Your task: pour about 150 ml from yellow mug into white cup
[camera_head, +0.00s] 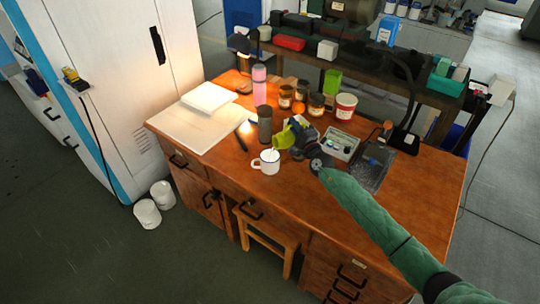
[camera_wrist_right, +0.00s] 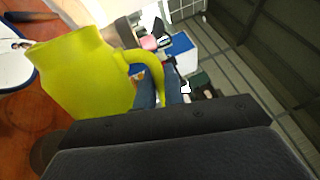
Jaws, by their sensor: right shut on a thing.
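A yellow mug (camera_head: 285,138) is held tilted toward the left, its rim above the white cup (camera_head: 265,162) on the desk. A thin pale stream seems to run from its rim into the cup. My right gripper (camera_head: 298,136) is shut on the mug. In the right wrist view the yellow mug (camera_wrist_right: 85,78) fills the left side, its handle at the gripper (camera_wrist_right: 158,88). The white cup (camera_wrist_right: 15,58) shows partly at the left edge there. The liquid level in either vessel cannot be made out. My left gripper is not in view.
The wooden desk (camera_head: 220,168) also carries a dark cylinder (camera_head: 265,125), a pink bottle (camera_head: 259,85), several jars, a red and white tub (camera_head: 345,105), a grey box (camera_head: 340,143) and a dark tray (camera_head: 372,165). Its front left part is clear.

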